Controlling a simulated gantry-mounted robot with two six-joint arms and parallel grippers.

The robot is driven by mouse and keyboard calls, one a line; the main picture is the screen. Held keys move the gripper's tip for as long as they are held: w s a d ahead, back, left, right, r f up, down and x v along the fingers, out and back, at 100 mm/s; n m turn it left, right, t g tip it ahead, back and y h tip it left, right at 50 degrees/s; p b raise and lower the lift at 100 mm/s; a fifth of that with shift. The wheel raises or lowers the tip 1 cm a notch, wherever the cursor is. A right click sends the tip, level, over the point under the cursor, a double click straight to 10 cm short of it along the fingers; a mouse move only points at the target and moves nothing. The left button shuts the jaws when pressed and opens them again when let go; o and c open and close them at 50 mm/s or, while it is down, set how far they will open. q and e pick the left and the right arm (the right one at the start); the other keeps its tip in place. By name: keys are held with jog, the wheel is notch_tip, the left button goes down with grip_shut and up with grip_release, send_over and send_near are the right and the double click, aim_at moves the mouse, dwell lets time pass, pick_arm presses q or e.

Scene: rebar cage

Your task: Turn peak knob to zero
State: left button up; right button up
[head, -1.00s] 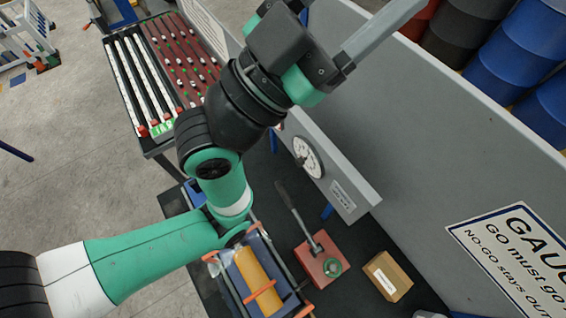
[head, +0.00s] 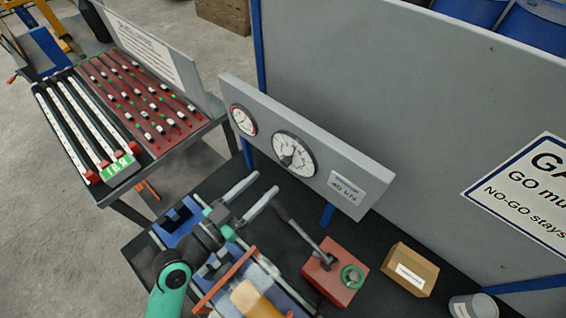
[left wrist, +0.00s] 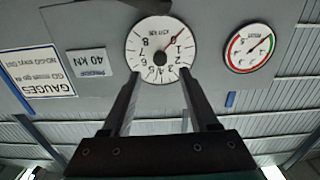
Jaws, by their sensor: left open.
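The large white dial gauge (head: 294,154) is mounted on a grey panel and carries a small dark knob (left wrist: 160,58) at its centre. In the left wrist view the dial (left wrist: 147,38) appears upside down, with a red needle pointing to the picture's upper right. My left gripper (head: 266,182) is open and empty, its two fingers pointing toward the panel in front of the dial. In the left wrist view its fingertips (left wrist: 161,74) flank the lower part of the dial; contact cannot be told. My right gripper is not in view.
A smaller gauge (head: 243,120) and a 40 kN plate (head: 346,188) share the panel. Below stand a red block with a lever (head: 334,278), a cardboard box (head: 410,269) and a grey can (head: 473,306). A rack of rods (head: 140,101) stands at left.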

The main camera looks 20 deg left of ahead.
aim_at(283, 165)
pick_arm(q)
jog(key=x, duration=0.8)
jog(key=shift+w+d, duration=0.15)
jog(key=shift+w, duration=0.15)
jog(key=shift+c, duration=0.2)
grip_shut()
